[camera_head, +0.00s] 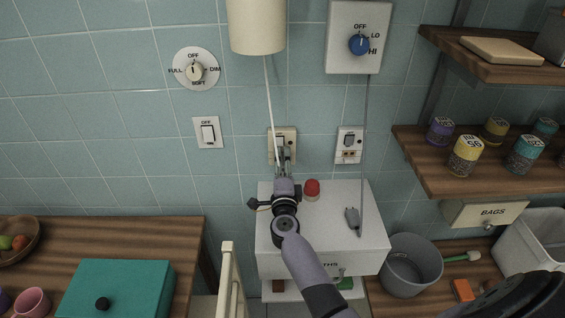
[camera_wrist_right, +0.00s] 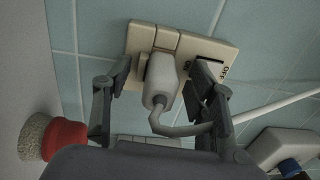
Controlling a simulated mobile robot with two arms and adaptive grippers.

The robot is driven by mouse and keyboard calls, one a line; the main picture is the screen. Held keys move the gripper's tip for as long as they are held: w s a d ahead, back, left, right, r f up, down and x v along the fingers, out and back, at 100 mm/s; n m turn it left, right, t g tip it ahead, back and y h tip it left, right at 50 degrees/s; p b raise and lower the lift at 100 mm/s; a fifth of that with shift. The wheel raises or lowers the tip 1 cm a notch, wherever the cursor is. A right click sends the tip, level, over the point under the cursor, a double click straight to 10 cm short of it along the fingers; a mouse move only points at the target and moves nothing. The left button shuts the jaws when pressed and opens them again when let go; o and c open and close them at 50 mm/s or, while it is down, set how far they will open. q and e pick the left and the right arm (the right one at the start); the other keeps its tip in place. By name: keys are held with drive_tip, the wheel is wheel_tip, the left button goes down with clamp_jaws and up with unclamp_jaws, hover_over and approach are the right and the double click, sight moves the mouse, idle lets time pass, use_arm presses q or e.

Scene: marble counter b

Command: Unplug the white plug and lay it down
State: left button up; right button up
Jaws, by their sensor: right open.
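The white plug (camera_wrist_right: 161,78) sits in the beige wall socket plate (camera_wrist_right: 225,52), and its white cord bends to the right. My right gripper (camera_wrist_right: 161,76) is open, with one finger on each side of the plug and visible gaps between. In the head view the right gripper (camera_head: 285,158) is up at the left socket plate (camera_head: 272,134), hiding the plug. The white cord (camera_head: 270,100) runs down to it from the lamp shade (camera_head: 257,25). My left gripper is not in view.
A second socket (camera_head: 349,145) is on the right. A grey bucket (camera_head: 410,265) stands to the right. The cabinet's front middle is bare.

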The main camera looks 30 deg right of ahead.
drive_tip(key=shift+c, duration=0.2)
drive_tip(key=shift+w, duration=0.1)
drive_tip(key=c, duration=0.6)
drive_tip(key=shift+r, duration=0.3)
clamp_jaws()
drive_tip(key=shift+o, duration=2.2)
unclamp_jaws()
drive_tip(key=shift+r, duration=0.1)
drive_tip(key=o, duration=0.6)
drive_tip(key=shift+f, duration=0.3)
drive_tip(key=shift+c, duration=0.2)
drive_tip(key=shift+s+a+f, duration=0.15)
drive_tip(key=shift+s, duration=0.2)
drive_tip(key=r+v, duration=0.1)
drive_tip(key=v, duration=1)
drive_tip(key=shift+s+f, duration=0.25)
drive_tip(key=shift+f, duration=0.1)
